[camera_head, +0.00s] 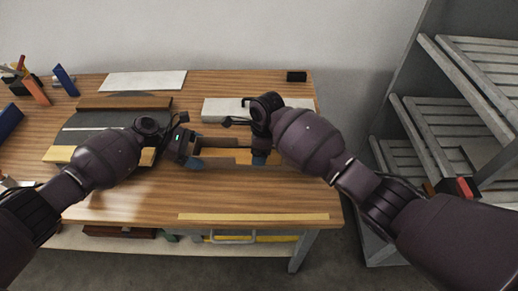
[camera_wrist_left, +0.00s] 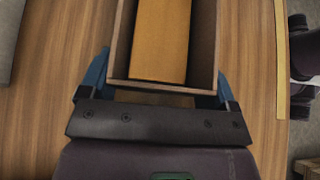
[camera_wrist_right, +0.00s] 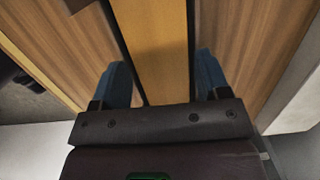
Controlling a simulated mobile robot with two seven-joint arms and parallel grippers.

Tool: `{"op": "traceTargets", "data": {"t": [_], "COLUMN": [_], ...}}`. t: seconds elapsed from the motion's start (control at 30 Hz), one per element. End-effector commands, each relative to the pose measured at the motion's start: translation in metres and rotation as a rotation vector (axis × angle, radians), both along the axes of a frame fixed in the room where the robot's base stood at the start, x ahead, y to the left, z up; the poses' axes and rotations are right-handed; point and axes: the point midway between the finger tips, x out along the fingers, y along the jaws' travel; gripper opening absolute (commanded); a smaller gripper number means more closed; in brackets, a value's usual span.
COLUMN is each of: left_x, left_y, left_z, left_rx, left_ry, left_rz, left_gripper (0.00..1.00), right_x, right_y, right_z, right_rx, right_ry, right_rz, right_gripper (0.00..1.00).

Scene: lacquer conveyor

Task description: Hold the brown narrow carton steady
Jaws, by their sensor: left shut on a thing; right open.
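The brown narrow carton (camera_head: 224,143) lies lengthwise between my two grippers on the wooden table in the head view. In the left wrist view, the carton (camera_wrist_left: 204,45) shows brown walls around a flat tan surface. My left gripper (camera_head: 193,161) is shut on its left end, with one blue finger along each long side. My right gripper (camera_head: 260,157) is at its right end. In the right wrist view, its open fingers (camera_wrist_right: 163,85) stand on either side of a tan strip (camera_wrist_right: 153,50) with dark edges, with gaps beside it. The right arm partly hides that end.
A pale box (camera_head: 222,106) sits behind the carton, and a small black block (camera_head: 296,76) lies at the back edge. A white sheet (camera_head: 143,81) and a dark mat (camera_head: 85,122) lie to the left. A tan strip (camera_head: 253,216) runs along the front edge. A slatted rack (camera_head: 440,130) stands right.

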Motion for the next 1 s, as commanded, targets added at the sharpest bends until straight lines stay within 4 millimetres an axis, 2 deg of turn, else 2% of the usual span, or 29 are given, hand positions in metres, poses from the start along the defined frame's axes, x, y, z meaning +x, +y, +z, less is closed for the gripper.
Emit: {"op": "traceTargets", "data": {"t": [0.27, 0.37, 0.8, 1.0], "left_x": [0.0, 0.0, 0.0, 0.0], "left_y": [0.0, 0.0, 0.0, 0.0], "left_z": [0.0, 0.0, 0.0, 0.0], "left_rx": [0.0, 0.0, 0.0, -0.001], "left_ry": [-0.001, -0.001, -0.001, -0.001], "left_rz": [-0.001, -0.001, -0.001, -0.001], "left_gripper": [0.64, 0.64, 0.64, 0.64], "right_x": [0.0, 0.0, 0.0, 0.0], "right_y": [-0.001, -0.002, -0.012, -0.014], "right_z": [0.007, 0.019, 0.098, 0.116], "right_rx": [0.001, 0.002, 0.001, 0.001], "right_ry": [0.0, -0.001, -0.002, -0.001], "right_rz": [0.001, 0.0, 0.001, 0.0], "right_gripper": [0.69, 0.69, 0.69, 0.69]}}
